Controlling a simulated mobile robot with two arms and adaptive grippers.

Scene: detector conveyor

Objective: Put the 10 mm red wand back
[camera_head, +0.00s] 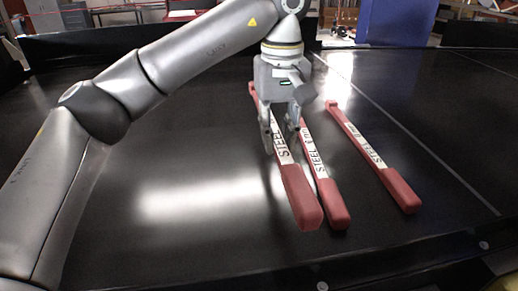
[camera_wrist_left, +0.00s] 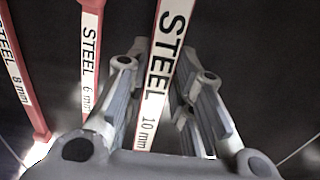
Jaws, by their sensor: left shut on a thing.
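Three red wands with white labels show in the head view. My left gripper (camera_head: 281,142) is shut on the leftmost one, the 10 mm wand (camera_head: 302,198), around its white label. The wrist view shows its "STEEL 10 mm" label (camera_wrist_left: 164,62) between my fingers. Its thick red handle points toward me; its far end is partly behind my gripper. I cannot tell whether it is clear of the belt. The 6 mm wand (camera_head: 334,204) is close on its right, also seen in the wrist view (camera_wrist_left: 91,55). My right gripper is not in view.
The 8 mm wand (camera_head: 400,190) lies apart on the right, and at far left in the wrist view (camera_wrist_left: 14,66). The black conveyor belt (camera_head: 110,235) is bare to the left of the wands. A dark rim runs along its near edge. A blue panel (camera_head: 395,22) stands behind.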

